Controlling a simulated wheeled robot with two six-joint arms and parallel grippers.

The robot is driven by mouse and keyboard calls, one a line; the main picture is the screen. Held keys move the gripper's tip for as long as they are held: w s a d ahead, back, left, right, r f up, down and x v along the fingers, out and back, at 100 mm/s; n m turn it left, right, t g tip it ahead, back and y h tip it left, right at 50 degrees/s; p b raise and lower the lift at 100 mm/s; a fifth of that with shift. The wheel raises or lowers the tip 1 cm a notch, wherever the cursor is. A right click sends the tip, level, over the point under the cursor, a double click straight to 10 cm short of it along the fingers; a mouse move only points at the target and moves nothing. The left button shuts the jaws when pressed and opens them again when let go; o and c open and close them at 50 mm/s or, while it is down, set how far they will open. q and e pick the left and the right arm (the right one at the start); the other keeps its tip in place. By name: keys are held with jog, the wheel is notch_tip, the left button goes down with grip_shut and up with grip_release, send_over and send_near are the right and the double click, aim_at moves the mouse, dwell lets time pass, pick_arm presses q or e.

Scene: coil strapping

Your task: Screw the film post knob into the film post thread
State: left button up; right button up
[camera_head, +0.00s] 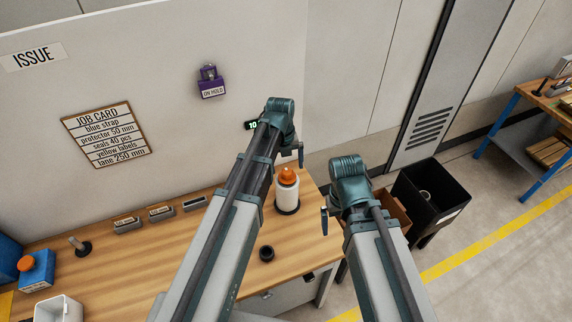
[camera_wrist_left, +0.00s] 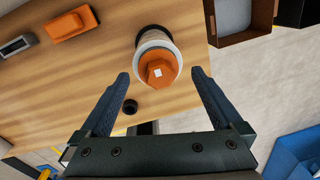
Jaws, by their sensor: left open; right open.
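The orange knob (camera_head: 288,176) sits on top of the white film roll (camera_head: 287,195), which stands upright on the workbench. In the left wrist view the faceted knob (camera_wrist_left: 158,70) has a small pale square on its top. The post thread is hidden; I cannot tell how far the knob is engaged. My left gripper (camera_wrist_left: 160,76) is open above the knob, with a finger to each side of it and gaps on both sides. In the head view its fingers (camera_head: 300,154) are partly hidden. My right gripper (camera_head: 326,220) is open and empty, right of the roll near the bench edge.
A black ring (camera_head: 266,254) lies on the bench (camera_head: 225,275) in front of the roll. Small grey labelled bins (camera_head: 160,213) line the back. An orange block (camera_wrist_left: 71,23) shows in the wrist view. A black bin (camera_head: 430,195) stands right of the bench.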

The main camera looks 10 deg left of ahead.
aim_at(286, 172)
pick_arm(q)
jog(key=n, duration=0.5)
jog(key=shift+s+a+n, duration=0.1)
jog(key=shift+s+n, duration=0.1)
jog(key=shift+n, duration=0.1)
jog(key=n, duration=0.3)
jog(key=shift+t, duration=0.3)
jog(key=shift+n+y, duration=0.3)
jog(key=shift+n, duration=0.4)
jog(key=n, duration=0.5)
jog(key=shift+s, duration=0.2)
jog(key=n, duration=0.5)
jog(key=shift+s+y, duration=0.15)
jog(key=shift+y, duration=0.15)
notch_tip(286, 172, down, 4)
jog(key=b, duration=0.3)
jog(key=shift+r+b, duration=0.15)
jog(key=shift+b, duration=0.15)
